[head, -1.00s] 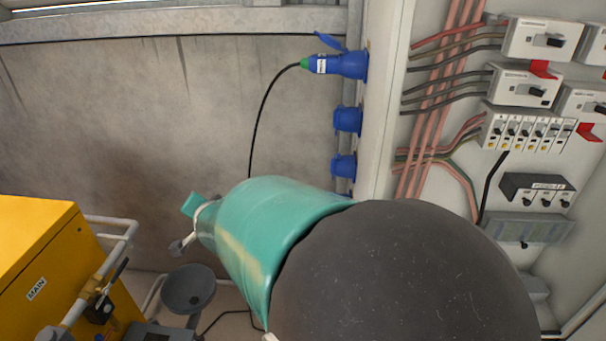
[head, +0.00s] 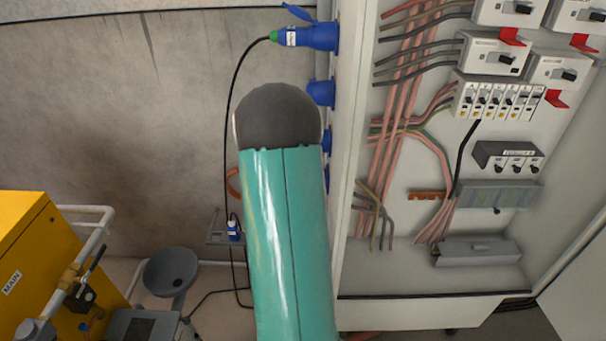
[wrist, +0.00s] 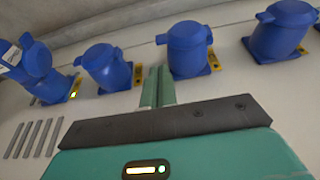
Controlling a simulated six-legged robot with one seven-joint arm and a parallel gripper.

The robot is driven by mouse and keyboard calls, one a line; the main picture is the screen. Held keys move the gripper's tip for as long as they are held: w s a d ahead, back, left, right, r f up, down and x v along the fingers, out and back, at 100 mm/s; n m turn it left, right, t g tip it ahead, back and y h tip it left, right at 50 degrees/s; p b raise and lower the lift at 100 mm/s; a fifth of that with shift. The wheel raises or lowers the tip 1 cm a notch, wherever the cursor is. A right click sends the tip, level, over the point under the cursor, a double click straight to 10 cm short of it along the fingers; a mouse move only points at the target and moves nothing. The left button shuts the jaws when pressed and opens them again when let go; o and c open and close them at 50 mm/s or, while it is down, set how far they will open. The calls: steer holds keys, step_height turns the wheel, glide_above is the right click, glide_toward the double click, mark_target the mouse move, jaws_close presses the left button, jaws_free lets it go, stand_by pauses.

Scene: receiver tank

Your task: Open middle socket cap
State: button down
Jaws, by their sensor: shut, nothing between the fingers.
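Blue sockets run in a row along a pale panel in the wrist view. The leftmost socket (wrist: 52,86) has a blue plug with a white label in it. The other three have closed blue caps: the left cap (wrist: 107,68), the middle cap (wrist: 190,50) and the right cap (wrist: 283,30). My gripper (wrist: 157,72) is shut and empty; its fingertips appear between the left and middle caps, and contact cannot be told. In the head view my arm hides the gripper and partly covers the sockets; one capped socket (head: 321,92) shows below the plugged one (head: 318,37).
An open electrical cabinet (head: 347,250) with cables and breakers (head: 495,52) stands at right. A black cable hangs from the plug (head: 290,37) along the concrete wall (head: 190,110). A yellow unit (head: 30,235) with white pipes and a grey funnel (head: 170,271) stand at lower left.

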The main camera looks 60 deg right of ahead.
steer(key=d, duration=0.6)
steer(key=shift+w, duration=0.45)
steer(key=shift+w+a+m, duration=0.15)
steer(key=shift+w+m, duration=0.2)
steer(key=shift+m, duration=0.05)
steer(key=w+a+r+m+t+y, duration=0.2)
steer(key=w+a+r+m+y, duration=0.1)
steer(key=m, duration=0.7)
steer(key=shift+w+a+r+t+y, duration=0.2)
steer(key=shift+w+r+t+y, duration=0.3)
steer(key=shift+w+r, duration=1.1)
steer(key=shift+w+f, duration=0.2)
steer(key=shift+w, duration=0.05)
steer(key=shift+w, duration=0.1)
